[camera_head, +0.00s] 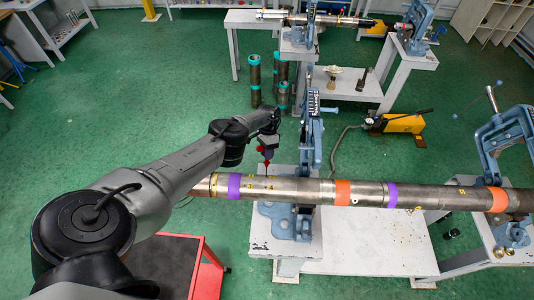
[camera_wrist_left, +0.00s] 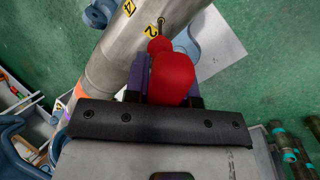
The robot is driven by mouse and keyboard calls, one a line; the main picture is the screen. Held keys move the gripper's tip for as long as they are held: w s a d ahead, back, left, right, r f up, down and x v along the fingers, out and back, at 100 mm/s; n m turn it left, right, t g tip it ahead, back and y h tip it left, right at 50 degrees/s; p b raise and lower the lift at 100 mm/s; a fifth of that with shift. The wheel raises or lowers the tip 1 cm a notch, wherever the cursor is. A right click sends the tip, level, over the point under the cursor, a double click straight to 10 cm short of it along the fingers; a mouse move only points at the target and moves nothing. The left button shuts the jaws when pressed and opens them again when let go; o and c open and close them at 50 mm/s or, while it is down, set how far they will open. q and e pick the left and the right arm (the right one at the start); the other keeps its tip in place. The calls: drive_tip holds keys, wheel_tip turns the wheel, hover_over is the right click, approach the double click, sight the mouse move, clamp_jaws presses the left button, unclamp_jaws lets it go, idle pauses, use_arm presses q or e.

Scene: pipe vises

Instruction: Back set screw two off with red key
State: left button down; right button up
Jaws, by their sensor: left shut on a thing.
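My left gripper (camera_head: 266,150) is shut on the red key (camera_head: 266,163), just above the left part of the steel pipe (camera_head: 310,192). In the left wrist view the key's red handle (camera_wrist_left: 173,78) fills the middle between the dark fingers (camera_wrist_left: 167,90). A thin dark shaft (camera_wrist_left: 161,22) shows beyond the handle, close to the yellow label 2 (camera_wrist_left: 151,31) on the pipe. A yellow label 4 (camera_wrist_left: 129,8) is farther along. I cannot tell whether the key tip sits in set screw two, because the screw itself is hidden or too small. My right gripper is not in view.
The pipe rests across blue vises (camera_head: 312,135) on white stands. A red cart (camera_head: 206,268) stands near my arm at the bottom.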

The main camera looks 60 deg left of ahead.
use_arm(q)
drive_tip(key=m, duration=0.5)
drive_tip(key=shift+a+b, duration=0.15)
drive_tip(key=shift+b, duration=0.25)
drive_tip(key=m, duration=0.3)
drive_tip(key=shift+f+m+b, duration=0.1)
drive_tip(key=shift+m+b, duration=0.2)
drive_tip(key=shift+b, duration=0.1)
drive_tip(key=m, duration=0.3)
drive_tip(key=shift+b, duration=0.4)
drive_tip(key=m+b, duration=0.2)
drive_tip(key=m, duration=0.2)
drive_tip(key=shift+a+f, duration=0.1)
drive_tip(key=shift+f, duration=0.05)
drive_tip(key=m+b, duration=0.2)
drive_tip(key=m, duration=0.3)
drive_tip(key=shift+w, duration=0.1)
drive_tip(key=shift+m+b, duration=0.85)
drive_tip(key=shift+m, duration=0.35)
drive_tip(key=shift+r+m, duration=0.2)
drive_tip(key=shift+m, duration=0.3)
drive_tip(key=shift+w, duration=0.15)
